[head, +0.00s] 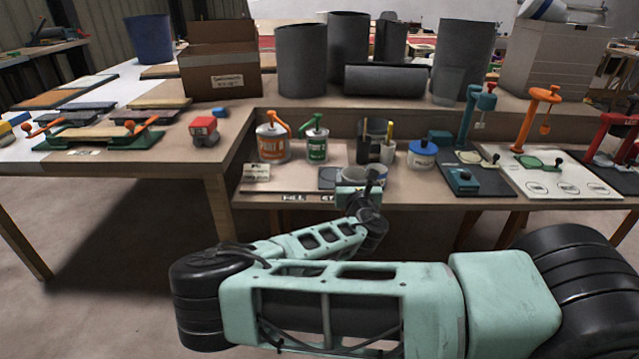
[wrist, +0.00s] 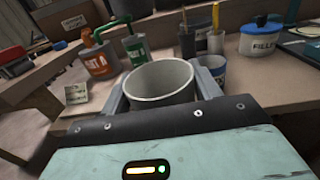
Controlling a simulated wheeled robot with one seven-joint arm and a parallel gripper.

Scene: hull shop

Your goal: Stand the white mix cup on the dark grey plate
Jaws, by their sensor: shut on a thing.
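The white mix cup (wrist: 160,82) is upright between the fingers of my gripper (wrist: 162,98) in the wrist view, its open rim facing up. My gripper is shut on it. In the head view my gripper (head: 354,188) is over the front of the lower bench shelf, and the cup (head: 352,174) shows only in part behind my wrist. A dark grey patch that looks like the plate (head: 327,178) shows just left of the cup, partly hidden. I cannot tell whether the cup touches it.
An orange can (head: 272,142) and a green can (head: 317,146) stand behind on the left. A dark holder with brushes (head: 372,142) and a blue-lidded pot (head: 422,155) stand behind on the right. A small card (head: 256,172) is at the left. A blue-and-white cup (wrist: 212,74) is close beside my right finger.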

